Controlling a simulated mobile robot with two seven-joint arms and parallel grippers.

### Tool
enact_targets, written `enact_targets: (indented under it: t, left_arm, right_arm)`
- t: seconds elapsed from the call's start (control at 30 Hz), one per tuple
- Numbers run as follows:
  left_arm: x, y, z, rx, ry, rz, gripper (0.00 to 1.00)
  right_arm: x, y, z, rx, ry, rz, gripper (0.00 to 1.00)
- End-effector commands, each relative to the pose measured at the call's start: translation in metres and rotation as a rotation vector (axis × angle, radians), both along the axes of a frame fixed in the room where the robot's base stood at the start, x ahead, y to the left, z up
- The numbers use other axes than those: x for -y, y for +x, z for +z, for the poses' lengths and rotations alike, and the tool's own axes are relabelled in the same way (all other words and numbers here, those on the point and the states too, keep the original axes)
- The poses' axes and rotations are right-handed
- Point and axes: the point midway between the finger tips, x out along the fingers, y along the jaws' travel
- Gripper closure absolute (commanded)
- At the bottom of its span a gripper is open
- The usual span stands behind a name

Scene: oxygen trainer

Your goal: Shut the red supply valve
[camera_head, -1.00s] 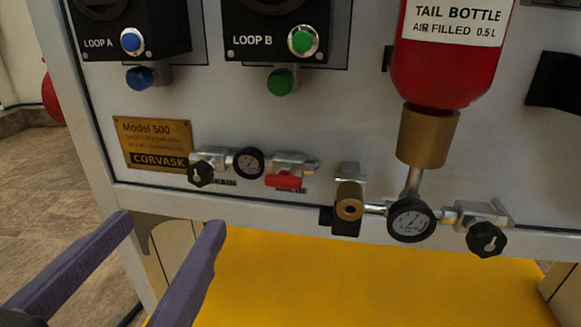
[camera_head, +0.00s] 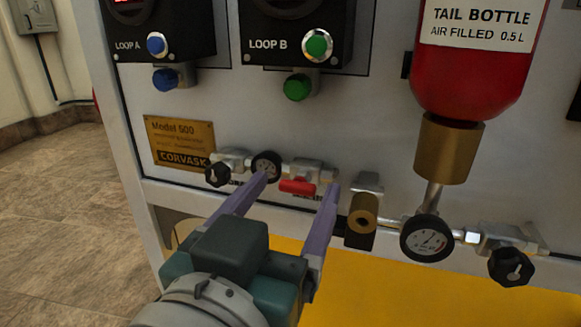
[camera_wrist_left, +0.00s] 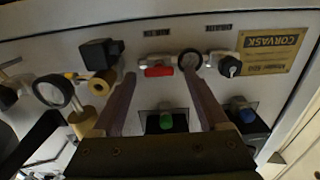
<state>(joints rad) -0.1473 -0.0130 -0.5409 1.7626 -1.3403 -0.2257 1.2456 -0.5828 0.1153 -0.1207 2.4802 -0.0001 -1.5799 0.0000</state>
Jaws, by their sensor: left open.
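The red supply valve (camera_head: 297,187) sits on a short metal pipe line low on the panel. Its red handle lies roughly level, along the line. My left gripper (camera_head: 299,182) is open and empty, pointed at the panel, with one fingertip to each side of the red handle in the picture. I cannot tell whether either finger touches anything. In the left wrist view the red handle (camera_wrist_left: 158,71) shows just beyond and between the open fingertips (camera_wrist_left: 160,76). My right gripper is not in view.
A small gauge (camera_head: 266,165) and black knob (camera_head: 218,174) are left of the valve. A brass fitting (camera_head: 363,213), larger gauge (camera_head: 427,238) and black knob (camera_head: 511,266) are to the right. The red tail bottle (camera_head: 475,75) hangs above. A yellow surface (camera_head: 420,300) lies below.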

Motion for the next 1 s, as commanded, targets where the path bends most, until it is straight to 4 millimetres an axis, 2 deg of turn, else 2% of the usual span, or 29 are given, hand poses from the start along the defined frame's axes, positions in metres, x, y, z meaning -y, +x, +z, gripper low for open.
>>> enact_targets:
  t: [0.3, 1.0]
  left_arm:
    - [0.0010, 0.0026, 0.0000, 0.000, -0.001, 0.000, 0.22]
    - [0.0007, 0.0024, -0.0001, 0.000, 0.000, 0.000, 1.00]
  right_arm:
    - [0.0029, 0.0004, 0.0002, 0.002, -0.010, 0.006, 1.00]
    - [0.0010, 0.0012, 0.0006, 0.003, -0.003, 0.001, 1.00]
